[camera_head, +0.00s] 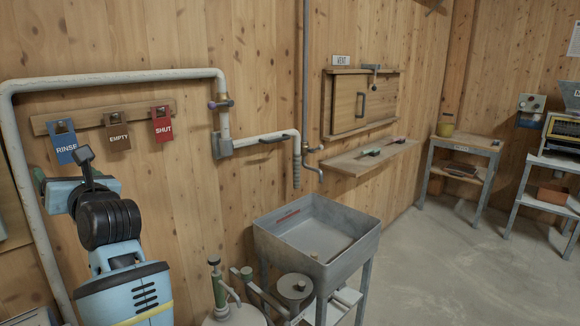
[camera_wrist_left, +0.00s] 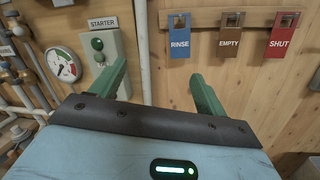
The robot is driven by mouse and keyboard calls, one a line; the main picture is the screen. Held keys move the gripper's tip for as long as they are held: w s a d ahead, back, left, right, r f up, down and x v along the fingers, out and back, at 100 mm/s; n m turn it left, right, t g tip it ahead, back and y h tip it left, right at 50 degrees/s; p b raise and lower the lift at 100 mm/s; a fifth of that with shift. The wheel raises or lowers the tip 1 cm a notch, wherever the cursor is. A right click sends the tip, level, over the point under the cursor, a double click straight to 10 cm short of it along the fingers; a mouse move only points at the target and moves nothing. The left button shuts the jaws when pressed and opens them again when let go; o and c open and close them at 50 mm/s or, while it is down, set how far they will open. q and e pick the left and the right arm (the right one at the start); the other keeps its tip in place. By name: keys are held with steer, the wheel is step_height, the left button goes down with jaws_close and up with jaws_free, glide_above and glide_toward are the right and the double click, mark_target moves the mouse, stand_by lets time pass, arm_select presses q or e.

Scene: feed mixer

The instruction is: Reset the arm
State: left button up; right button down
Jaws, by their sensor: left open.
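My left arm reaches up at the left of the head view, with its gripper (camera_head: 41,178) in front of the wooden wall, below the tag rack. In the left wrist view the two green fingers of my left gripper (camera_wrist_left: 157,82) stand wide apart with nothing between them. A white pipe (camera_wrist_left: 141,45) shows behind the gap, and I cannot tell how far off it is. My right gripper is in neither view.
RINSE (camera_head: 63,141), EMPTY (camera_head: 117,136) and SHUT (camera_head: 162,125) tags hang on a rack. A STARTER box (camera_wrist_left: 103,55) and a gauge (camera_wrist_left: 63,65) are on the wall. A grey sink (camera_head: 335,271) stands right of my arm. Open floor (camera_head: 440,265) lies beyond it.

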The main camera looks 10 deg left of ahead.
arm_select(q)
steer(key=s+d+f+n+t+h, duration=0.3)
steer(key=d+f+n+h, duration=0.3)
steer(key=f+n, duration=0.55)
steer(key=s+d+f+n+t+h+p, duration=0.1)
steer(key=s+d+f+n+t+h, duration=0.3)
steer(key=d+f+n, duration=0.6)
steer(key=s+d+f+n+t+h, duration=0.2)
steer(key=s+d+f+n+h, duration=0.3)
steer(key=f+n, duration=0.8)
steer(key=s+d+f+m+g+h, duration=0.2)
steer(key=s+d+f+m+g, duration=0.1)
steer(key=s+f, duration=0.7)
steer(key=s+d+f+m+g+h, duration=0.1)
steer(key=s+d+f+m+g, duration=0.2)
steer(key=s+f+m+g, duration=0.3)
steer(key=s+f+g, duration=0.1)
steer(key=s+f, duration=0.3)
steer(key=s, duration=0.4)
steer(key=shift+s+f+h, duration=0.15)
steer(key=shift+f+h, duration=0.25)
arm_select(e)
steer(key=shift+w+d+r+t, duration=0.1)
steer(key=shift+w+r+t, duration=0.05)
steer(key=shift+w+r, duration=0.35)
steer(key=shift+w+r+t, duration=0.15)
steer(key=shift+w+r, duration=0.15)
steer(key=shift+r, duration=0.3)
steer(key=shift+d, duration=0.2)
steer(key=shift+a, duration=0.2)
